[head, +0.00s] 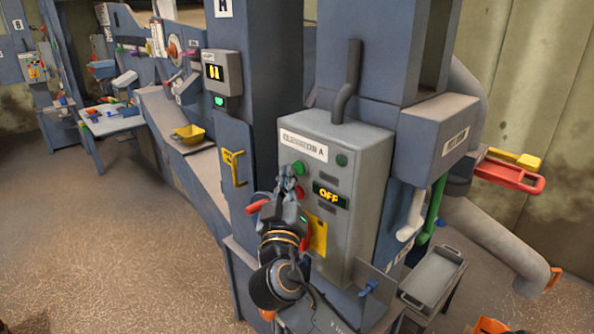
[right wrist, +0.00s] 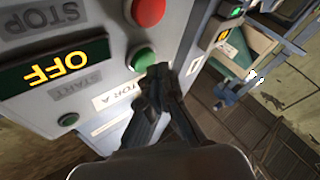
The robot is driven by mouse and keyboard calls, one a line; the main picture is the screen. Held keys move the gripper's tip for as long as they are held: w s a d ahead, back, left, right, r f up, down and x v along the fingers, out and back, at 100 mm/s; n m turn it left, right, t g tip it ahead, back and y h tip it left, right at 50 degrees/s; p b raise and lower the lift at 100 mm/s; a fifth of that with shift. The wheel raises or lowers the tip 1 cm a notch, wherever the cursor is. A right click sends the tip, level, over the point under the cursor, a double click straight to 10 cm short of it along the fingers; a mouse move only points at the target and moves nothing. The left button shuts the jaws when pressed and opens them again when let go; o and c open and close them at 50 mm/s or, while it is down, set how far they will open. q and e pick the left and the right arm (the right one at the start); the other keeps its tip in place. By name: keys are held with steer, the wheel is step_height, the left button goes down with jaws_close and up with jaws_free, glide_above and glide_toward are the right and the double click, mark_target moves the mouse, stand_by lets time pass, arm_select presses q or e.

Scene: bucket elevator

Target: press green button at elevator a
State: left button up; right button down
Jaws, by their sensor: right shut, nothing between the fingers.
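The grey control box labelled as elevator A (head: 368,165) is mounted on the blue machine. Its green button (head: 298,167) is at the upper left, with a red button (head: 299,191) below it. In the right wrist view the box appears upside down, with the green button (right wrist: 142,60) and the red button (right wrist: 148,12). My right gripper (head: 287,175) is shut and empty in front of the box. Its fingertips (right wrist: 158,72) overlap the edge of the green button; I cannot tell whether they touch it. My left gripper is not in view.
A yellow OFF display (head: 330,195) and a second, darker green round part (head: 342,160) are on the box. A yellow handle (head: 233,167) is on the blue panel to the left. A grey cart (head: 432,277) stands at the right. Floor at the left is open.

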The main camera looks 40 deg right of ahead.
steer(key=shift+d, duration=0.6)
stand_by(0.8)
stand_by(0.4)
steer(key=shift+a+b, duration=0.5)
steer(key=shift+a, duration=0.35)
steer(key=a+b, duration=0.1)
steer(key=a, duration=0.4)
steer(key=shift+s, duration=0.2)
stand_by(0.5)
